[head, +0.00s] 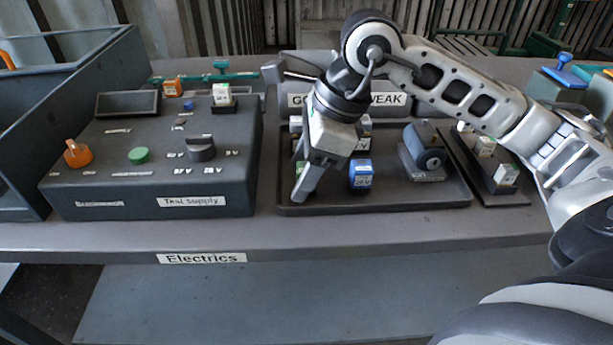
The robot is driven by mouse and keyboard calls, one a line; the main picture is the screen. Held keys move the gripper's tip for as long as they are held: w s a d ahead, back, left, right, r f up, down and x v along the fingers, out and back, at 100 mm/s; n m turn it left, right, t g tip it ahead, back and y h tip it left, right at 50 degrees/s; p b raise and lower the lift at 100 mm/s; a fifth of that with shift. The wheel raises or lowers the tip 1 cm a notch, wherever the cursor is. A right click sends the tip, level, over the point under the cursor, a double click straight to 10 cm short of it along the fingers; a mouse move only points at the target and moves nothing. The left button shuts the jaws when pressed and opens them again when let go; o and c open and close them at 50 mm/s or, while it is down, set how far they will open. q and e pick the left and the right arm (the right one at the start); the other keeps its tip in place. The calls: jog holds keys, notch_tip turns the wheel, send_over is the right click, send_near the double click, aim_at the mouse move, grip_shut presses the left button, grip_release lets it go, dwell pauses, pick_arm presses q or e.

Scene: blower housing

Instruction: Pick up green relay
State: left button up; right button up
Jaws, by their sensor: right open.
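My right gripper (303,188) reaches down over the left part of a dark tray (400,200), its fingers pointing down. The near finger is plain to see; the other is mostly hidden by the hand. A small green patch of what looks like the green relay (298,167) shows just beside the fingers. Most of it is hidden behind the gripper, so I cannot tell whether the fingers touch it. A blue relay (360,175) stands in the tray to the right of the gripper. My left gripper is not in view.
The Test Supply box (155,190) with knobs and a white relay (222,96) stands left of the tray. A dark round-ended part (428,160) sits in the tray's right side. A rack (500,185) holds white blocks further right. A labelled bin (390,100) is behind.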

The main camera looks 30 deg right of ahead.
jog(key=shift+f, duration=0.15)
jog(key=c, duration=0.9)
